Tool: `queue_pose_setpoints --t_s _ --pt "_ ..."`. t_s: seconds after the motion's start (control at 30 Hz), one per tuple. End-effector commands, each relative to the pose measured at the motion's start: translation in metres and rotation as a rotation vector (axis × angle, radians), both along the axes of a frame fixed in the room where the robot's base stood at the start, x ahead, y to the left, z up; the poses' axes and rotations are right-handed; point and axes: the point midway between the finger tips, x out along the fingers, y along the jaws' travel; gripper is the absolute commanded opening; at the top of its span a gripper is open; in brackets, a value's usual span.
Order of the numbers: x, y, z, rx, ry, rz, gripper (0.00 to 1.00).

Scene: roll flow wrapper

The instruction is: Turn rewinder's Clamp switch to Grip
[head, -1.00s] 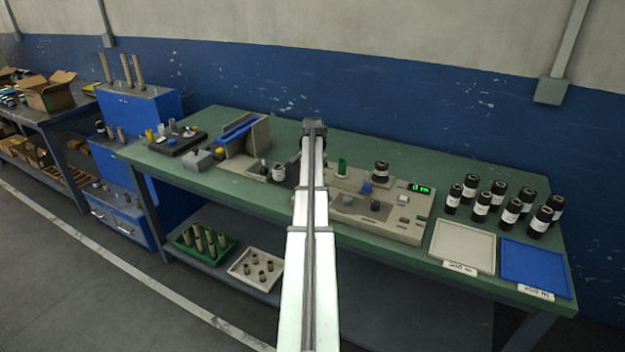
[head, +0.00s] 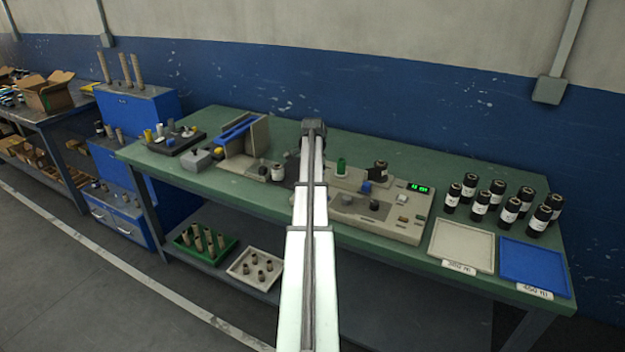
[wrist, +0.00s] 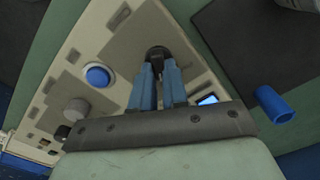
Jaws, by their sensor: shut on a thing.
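The rewinder (head: 400,225) is a beige machine on the green table. It carries a dark roll (head: 381,171), a green cylinder (head: 341,167) and a lit green display (head: 420,188). In the wrist view its panel (wrist: 120,100) shows a blue button (wrist: 98,76), a grey knob (wrist: 76,110) and a dark round knob (wrist: 157,53). My gripper (wrist: 157,64) has its blue fingers closed together on this dark knob. I cannot read which label belongs to it. In the head view my arm hides the fingers and this knob.
A blue tube (wrist: 275,105) lies beside the panel. Several dark rolls (head: 497,203) stand at the right, behind a beige tray (head: 462,246) and a blue tray (head: 537,268). A holder with a blue bar (head: 245,135) stands left of my arm.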

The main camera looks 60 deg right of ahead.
Motion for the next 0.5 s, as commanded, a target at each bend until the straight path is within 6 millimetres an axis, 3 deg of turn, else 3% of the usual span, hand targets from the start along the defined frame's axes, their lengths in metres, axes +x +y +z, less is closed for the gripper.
queue_pose_setpoints --t_s 0.23,0.27,0.5 --pt "-0.0001 0.001 -0.0009 0.004 0.0 0.0 0.0" --pt "-0.0001 0.001 -0.0009 0.004 0.0 0.0 0.17" --pt "-0.0001 0.0005 -0.0005 0.001 0.0 0.001 0.39"
